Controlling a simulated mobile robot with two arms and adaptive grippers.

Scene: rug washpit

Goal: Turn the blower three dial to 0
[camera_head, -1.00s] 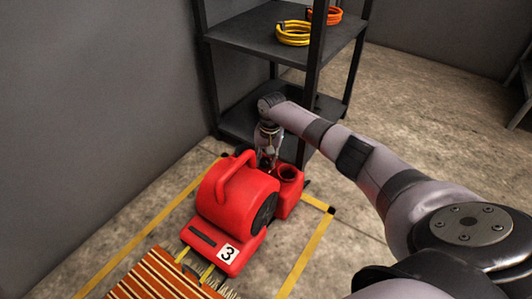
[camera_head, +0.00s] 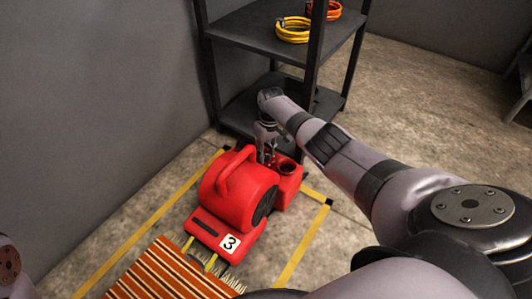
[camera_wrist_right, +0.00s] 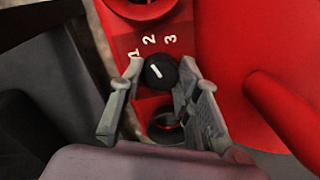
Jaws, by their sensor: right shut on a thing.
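The red blower (camera_head: 232,195) with a "3" label stands on the floor inside yellow tape. Its black dial (camera_wrist_right: 161,71) shows in the right wrist view, with a short white mark on its face and white numbers 1, 2 and 3 around its upper side. No 0 is visible. I cannot tell exactly which number the mark points to. My right gripper (camera_wrist_right: 153,88) is shut on the dial, one finger on each side of it. In the head view my right gripper (camera_head: 267,153) is at the blower's far side, and the dial is hidden there. My left gripper is out of view.
A dark shelf rack (camera_head: 280,42) with a yellow coil (camera_head: 293,30) and an orange coil (camera_head: 325,11) stands behind the blower. A striped rug (camera_head: 165,272) lies in front. A grey wall is on the left.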

